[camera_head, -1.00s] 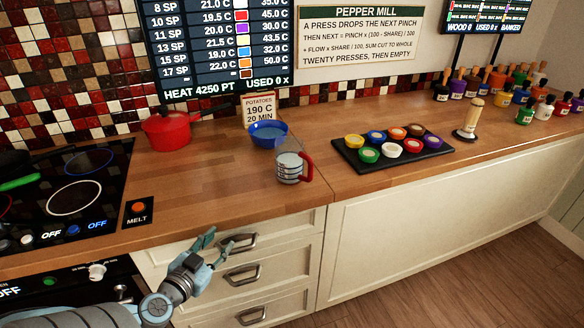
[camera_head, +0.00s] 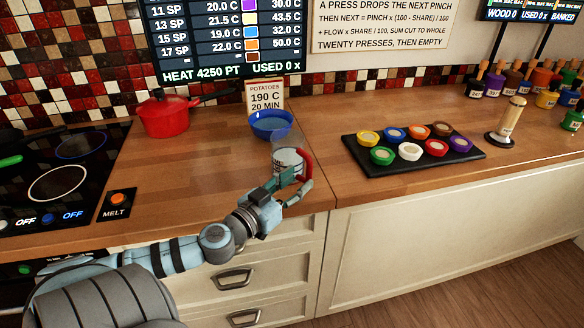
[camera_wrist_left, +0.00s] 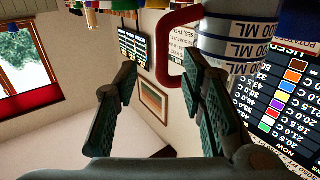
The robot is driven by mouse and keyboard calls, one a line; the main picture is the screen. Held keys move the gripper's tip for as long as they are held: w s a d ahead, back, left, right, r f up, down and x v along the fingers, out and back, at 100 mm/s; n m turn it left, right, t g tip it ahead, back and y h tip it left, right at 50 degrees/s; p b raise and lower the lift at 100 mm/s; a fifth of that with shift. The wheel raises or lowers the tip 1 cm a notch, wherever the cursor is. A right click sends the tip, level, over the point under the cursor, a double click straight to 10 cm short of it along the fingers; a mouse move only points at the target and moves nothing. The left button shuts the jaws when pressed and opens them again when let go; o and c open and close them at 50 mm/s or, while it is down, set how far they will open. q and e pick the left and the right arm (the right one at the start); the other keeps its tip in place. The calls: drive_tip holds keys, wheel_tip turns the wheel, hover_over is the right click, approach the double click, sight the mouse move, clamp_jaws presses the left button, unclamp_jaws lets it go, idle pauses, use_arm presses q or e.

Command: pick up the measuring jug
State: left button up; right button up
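The measuring jug (camera_head: 286,160) is clear with printed bands and a red handle (camera_head: 306,163). It stands upright on the wooden counter near the front edge. In the left wrist view the jug (camera_wrist_left: 235,45) is at the top right, its handle (camera_wrist_left: 163,50) ahead of the gap between my fingers. My left gripper (camera_head: 285,188) is at the jug's front, close to the handle. Its two fingers stand apart in the left wrist view (camera_wrist_left: 158,75), with nothing clamped between them. Contact with the handle cannot be told. My right gripper is not in view.
A blue bowl (camera_head: 270,125) is just behind the jug, with a potatoes card (camera_head: 264,95) behind it. A red pot (camera_head: 165,117) and hob are to the left. A black tray (camera_head: 464,157) of coloured cups is to the right. Counter left of the jug is clear.

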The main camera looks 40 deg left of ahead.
sight(307, 174)
use_arm(q)
drive_tip(key=w+p, duration=0.1)
drive_tip(key=w, duration=0.2)
drive_tip(key=w+p, duration=0.1)
drive_tip(key=w, duration=0.1)
drive_tip(key=shift+w+a, duration=0.2)
drive_tip(key=shift+w, duration=0.35)
drive_tip(key=shift+f, duration=0.15)
clamp_jaws()
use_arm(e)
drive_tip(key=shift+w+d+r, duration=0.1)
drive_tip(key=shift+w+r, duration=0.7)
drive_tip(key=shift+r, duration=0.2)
